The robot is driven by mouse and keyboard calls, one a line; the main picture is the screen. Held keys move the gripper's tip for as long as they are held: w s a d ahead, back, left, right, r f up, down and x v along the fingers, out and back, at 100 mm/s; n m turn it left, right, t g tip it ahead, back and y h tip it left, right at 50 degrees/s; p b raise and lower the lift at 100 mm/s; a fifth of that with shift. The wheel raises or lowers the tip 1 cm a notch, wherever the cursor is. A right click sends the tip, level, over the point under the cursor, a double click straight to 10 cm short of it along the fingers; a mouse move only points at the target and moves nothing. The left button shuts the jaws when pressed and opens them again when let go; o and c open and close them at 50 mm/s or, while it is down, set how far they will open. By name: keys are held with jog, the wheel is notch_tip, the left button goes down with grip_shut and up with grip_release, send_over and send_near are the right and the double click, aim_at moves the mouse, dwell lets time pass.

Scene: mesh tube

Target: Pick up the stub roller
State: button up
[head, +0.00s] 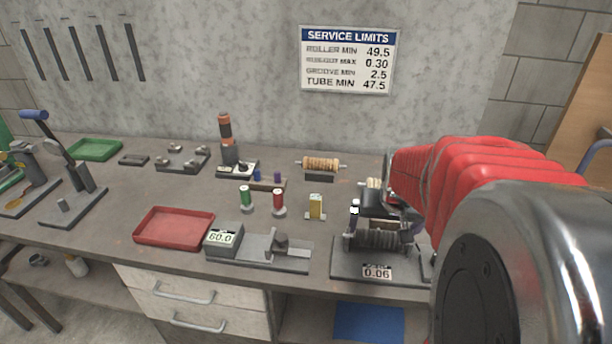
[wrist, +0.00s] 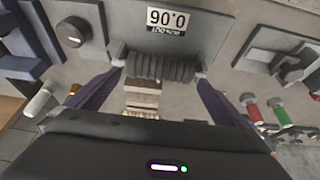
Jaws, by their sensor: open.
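A short dark grooved roller (head: 376,239), which looks like the stub roller, lies level across the run-out gauge (head: 345,268), whose display reads 0.06. In the wrist view the roller (wrist: 165,67) shows crosswise in front of the gauge's display (wrist: 176,20), which appears upside down. My gripper (head: 378,215) is open above the roller. In the wrist view my gripper's fingers (wrist: 161,80) stand apart, one towards each end of the roller. I cannot tell whether they touch it.
A gauge (head: 260,252) reading 60.0 and a red tray (head: 174,228) stand left. A yellow block (head: 316,206), a red spool (head: 278,202) and a green spool (head: 246,200) are nearby. A wooden roller (head: 320,164) sits behind. My arm hides the bench's right side.

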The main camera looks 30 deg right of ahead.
aim_at(380, 234)
jog(key=shift+x, duration=1.5)
jog(key=shift+c, duration=0.5)
jog(key=c, duration=0.9)
